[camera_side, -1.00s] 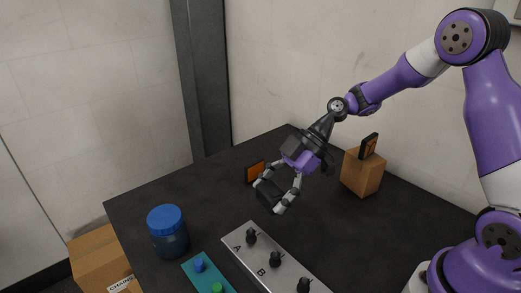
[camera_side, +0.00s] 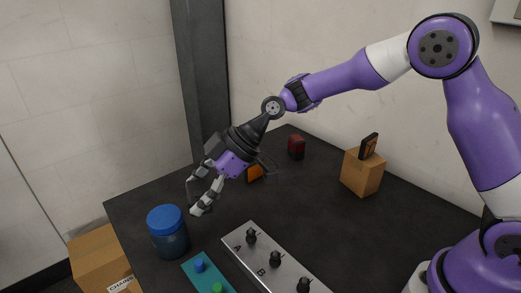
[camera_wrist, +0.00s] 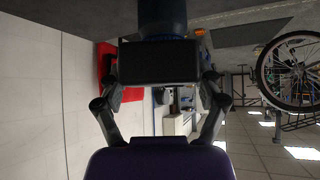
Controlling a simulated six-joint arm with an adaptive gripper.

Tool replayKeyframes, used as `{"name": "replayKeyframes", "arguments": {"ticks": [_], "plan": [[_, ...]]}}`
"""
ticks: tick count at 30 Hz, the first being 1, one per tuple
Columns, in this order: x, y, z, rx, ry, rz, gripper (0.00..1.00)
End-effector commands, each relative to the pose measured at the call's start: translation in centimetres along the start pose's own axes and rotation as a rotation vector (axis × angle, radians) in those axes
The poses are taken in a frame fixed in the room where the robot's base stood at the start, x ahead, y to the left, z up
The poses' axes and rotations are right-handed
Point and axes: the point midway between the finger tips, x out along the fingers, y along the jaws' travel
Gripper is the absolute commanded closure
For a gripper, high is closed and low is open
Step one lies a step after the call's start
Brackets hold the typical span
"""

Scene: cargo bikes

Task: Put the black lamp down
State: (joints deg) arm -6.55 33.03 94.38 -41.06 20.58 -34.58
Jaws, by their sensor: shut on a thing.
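The black lamp (camera_wrist: 158,62) is a dark block between my two fingers in the wrist view. My gripper (camera_wrist: 160,88) is shut on it. In the side view my gripper (camera_side: 199,196) is above the left part of the dark table, up and to the right of the blue-lidded jar in the picture. There the lamp is hard to make out against the dark fingers and table. No support under the lamp can be made out.
The blue-lidded jar (camera_side: 168,236) stands near the table's left edge. A grey plate (camera_side: 262,262) with black knobs and a teal block (camera_side: 207,272) lie in front. An orange-faced item (camera_side: 255,173), a red item (camera_side: 296,147) and a cardboard box (camera_side: 362,174) stand behind.

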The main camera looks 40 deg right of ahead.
Motion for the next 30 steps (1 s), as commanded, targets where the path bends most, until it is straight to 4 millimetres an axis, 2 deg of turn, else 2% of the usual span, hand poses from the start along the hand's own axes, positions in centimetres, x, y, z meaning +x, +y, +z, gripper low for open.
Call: {"name": "replayKeyframes", "arguments": {"ticks": [1, 6, 12, 17, 24, 30], "plan": [[0.3, 1.2, 1.0, 0.006, -0.001, 0.001, 0.71], [1.0, 4.9, 3.5, 0.003, 0.000, 0.001, 0.71], [1.5, 7.5, 5.3, -0.001, 0.001, 0.000, 0.71], [1.9, 8.0, 5.9, -0.001, 0.000, -0.002, 0.71], [4.3, 7.9, 8.2, -0.001, 0.000, -0.003, 0.71], [4.5, 7.9, 8.4, -0.004, 0.000, -0.001, 0.71]]}}
